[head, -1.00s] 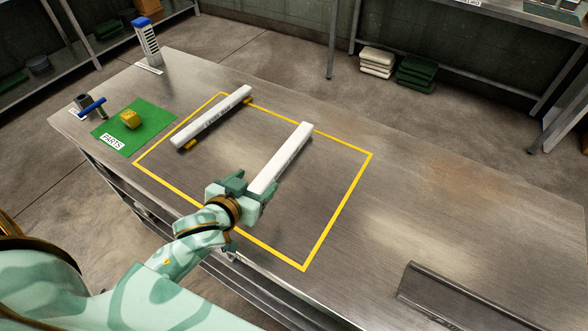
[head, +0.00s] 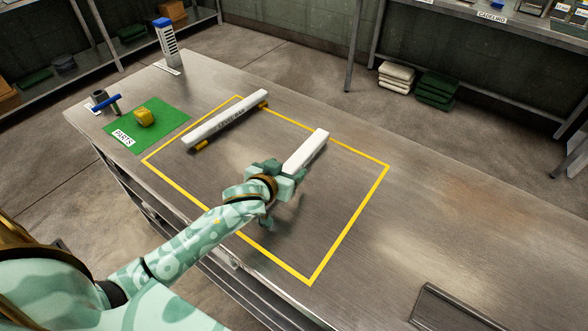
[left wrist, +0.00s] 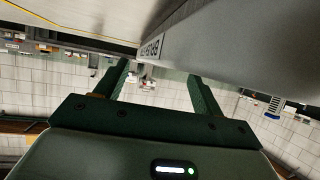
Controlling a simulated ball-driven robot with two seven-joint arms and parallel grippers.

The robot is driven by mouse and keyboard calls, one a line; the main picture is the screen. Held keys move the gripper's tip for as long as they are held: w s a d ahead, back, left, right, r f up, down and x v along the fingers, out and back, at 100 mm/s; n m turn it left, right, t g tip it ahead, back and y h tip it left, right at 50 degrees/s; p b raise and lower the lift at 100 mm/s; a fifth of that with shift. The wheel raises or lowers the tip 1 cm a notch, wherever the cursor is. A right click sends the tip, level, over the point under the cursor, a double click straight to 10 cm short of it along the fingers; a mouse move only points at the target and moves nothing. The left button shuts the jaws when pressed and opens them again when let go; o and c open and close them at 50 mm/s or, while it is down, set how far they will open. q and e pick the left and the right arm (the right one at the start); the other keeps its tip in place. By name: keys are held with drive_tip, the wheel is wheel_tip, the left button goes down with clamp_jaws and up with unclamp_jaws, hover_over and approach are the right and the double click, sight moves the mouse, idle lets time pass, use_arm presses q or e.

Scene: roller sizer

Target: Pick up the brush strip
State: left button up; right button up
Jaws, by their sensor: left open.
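A long white bar (head: 308,151), which I take to be the brush strip, lies inside the yellow outline on the steel bench. My left gripper (head: 284,178) is open over its near part, so that end is hidden. In the left wrist view, a pale bar with a label (left wrist: 235,40) crosses above the two open fingers (left wrist: 160,85). I cannot tell whether the fingers touch it. My right gripper is not in view.
A dark channel (head: 450,306) lies at lower right. The bench's right part is largely clear.

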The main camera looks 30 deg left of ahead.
sight(292, 165)
use_arm(q)
drive_tip(key=b+x, duration=0.1)
drive_tip(key=x, duration=0.3)
drive_tip(key=shift+s+f, duration=0.1)
drive_tip(key=shift+f, duration=0.05)
drive_tip(key=shift+d, duration=0.1)
drive_tip(key=c, duration=1.3)
drive_tip(key=shift+r, duration=0.2)
